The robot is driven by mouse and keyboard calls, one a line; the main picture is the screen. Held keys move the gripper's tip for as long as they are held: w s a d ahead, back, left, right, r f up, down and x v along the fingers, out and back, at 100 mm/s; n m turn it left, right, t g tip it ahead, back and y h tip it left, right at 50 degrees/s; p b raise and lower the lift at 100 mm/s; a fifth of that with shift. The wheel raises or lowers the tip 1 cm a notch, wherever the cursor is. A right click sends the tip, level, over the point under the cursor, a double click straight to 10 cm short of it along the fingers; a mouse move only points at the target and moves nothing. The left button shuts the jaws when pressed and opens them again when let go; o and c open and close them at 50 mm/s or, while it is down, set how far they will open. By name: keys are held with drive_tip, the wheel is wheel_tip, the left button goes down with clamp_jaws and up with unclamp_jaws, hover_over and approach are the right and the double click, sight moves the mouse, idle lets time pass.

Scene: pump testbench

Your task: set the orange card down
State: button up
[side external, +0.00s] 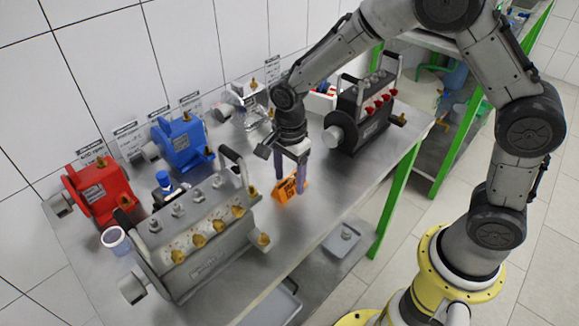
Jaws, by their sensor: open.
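The orange card (287,190) stands on the metal bench top, tilted, with dark printing on its face. My gripper (290,187) is above it, pointing down, with its two purple fingers apart on either side of the card. The fingertips reach close to the bench. The near finger covers part of the card's right side. I cannot tell whether either finger touches the card.
A large grey pump (200,245) stands to the left, and a black pump with red knobs (362,115) to the right. Red (98,190) and blue (182,142) pumps stand along the wall. The bench (335,205) is clear to the card's right.

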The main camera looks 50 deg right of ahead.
sight(289, 176)
drive_tip(key=s+d+r+n+t, duration=0.1)
drive_tip(key=s+d+r+n, duration=0.1)
drive_tip(key=r, duration=0.7)
drive_tip(key=s+d+r+n, duration=0.1)
drive_tip(key=s+r+n, duration=0.15)
drive_tip(key=r, duration=0.55)
drive_tip(key=s+d+r+n+t, duration=0.1)
drive_tip(key=s+d+n+t, duration=0.1)
drive_tip(key=s+n, duration=0.4)
drive_tip(key=s+d+n+t, duration=0.2)
drive_tip(key=s+d+n, duration=0.2)
drive_tip(key=s+n, duration=0.3)
drive_tip(key=s, duration=0.4)
drive_tip(key=shift+s+r+t, duration=0.3)
drive_tip(key=shift+r, duration=0.05)
